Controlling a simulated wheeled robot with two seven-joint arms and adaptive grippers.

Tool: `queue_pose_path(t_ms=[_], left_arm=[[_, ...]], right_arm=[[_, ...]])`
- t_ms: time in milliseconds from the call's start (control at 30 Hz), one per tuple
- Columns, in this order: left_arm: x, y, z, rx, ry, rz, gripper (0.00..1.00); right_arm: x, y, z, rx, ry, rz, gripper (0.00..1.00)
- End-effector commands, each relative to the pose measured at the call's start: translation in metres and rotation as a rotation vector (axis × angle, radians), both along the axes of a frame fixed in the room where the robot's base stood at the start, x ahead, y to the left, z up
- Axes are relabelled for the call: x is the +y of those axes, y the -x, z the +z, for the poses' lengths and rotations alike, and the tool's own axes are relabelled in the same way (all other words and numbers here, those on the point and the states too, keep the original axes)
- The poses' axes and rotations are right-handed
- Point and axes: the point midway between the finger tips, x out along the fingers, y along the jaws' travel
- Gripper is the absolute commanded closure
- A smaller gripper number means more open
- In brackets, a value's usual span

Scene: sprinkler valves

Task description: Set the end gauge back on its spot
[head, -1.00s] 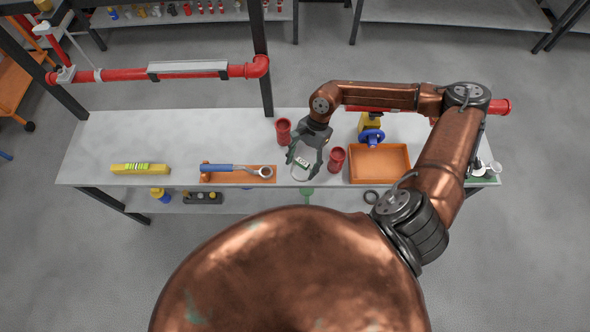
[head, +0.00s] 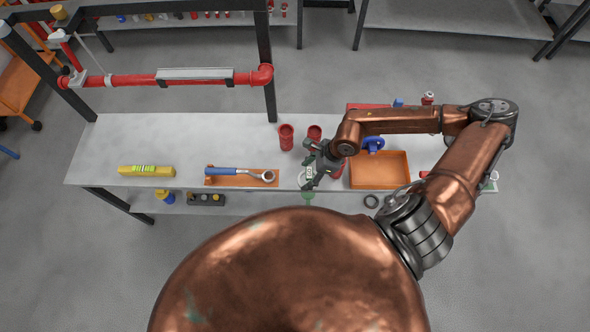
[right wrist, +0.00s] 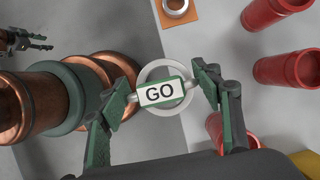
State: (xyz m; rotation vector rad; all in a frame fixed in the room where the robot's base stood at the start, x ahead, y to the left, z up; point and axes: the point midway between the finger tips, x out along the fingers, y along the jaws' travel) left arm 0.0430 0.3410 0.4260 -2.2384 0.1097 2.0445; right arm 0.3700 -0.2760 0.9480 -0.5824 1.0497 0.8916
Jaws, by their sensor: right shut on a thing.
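The end gauge (right wrist: 160,93) is a small block with a white face reading "GO" and green edges. My right gripper (right wrist: 166,92) is shut on it, one finger at each end. A pale ring (right wrist: 186,108) shows around and behind the gauge; I cannot tell whether it is part of it or lies below. In the head view my right gripper (head: 312,172) is over the front edge of the bench, with the gauge between its fingers. At the upper left of the right wrist view, what looks like my left gripper (right wrist: 26,42) shows small; its jaw state is unclear.
The grey bench (head: 120,150) holds red cups (head: 286,138), an orange tray (head: 380,182) right of my gripper, a blue-handled valve (head: 373,144), a blue-handled wrench (head: 235,172) on an orange mat, and a yellow level (head: 146,171). A red pipe (head: 135,80) runs above the bench's left side.

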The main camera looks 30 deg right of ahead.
Motion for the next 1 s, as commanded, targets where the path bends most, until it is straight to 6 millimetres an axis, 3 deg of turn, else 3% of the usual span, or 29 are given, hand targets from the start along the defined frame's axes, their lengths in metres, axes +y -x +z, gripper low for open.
queue_pose_path(t_ms=[133,400,633,800,1000], left_arm=[[0.000,-0.001,0.009,-0.001,0.000,-0.001,0.60],[0.000,-0.001,0.012,-0.002,0.000,-0.001,0.60],[-0.001,-0.004,0.013,-0.005,0.000,-0.002,0.60],[-0.001,-0.005,0.021,-0.006,0.001,-0.002,0.60],[-0.001,-0.005,0.021,-0.007,0.001,-0.002,0.60]], right_arm=[[0.004,-0.037,-0.014,-0.001,-0.002,0.000,0.71],[0.004,-0.070,-0.060,0.002,0.000,-0.001,0.71],[0.005,-0.082,-0.075,0.001,0.000,0.000,0.71],[0.004,-0.081,-0.097,0.001,0.000,0.000,0.71],[0.004,-0.081,-0.104,0.001,0.001,0.001,0.71]])
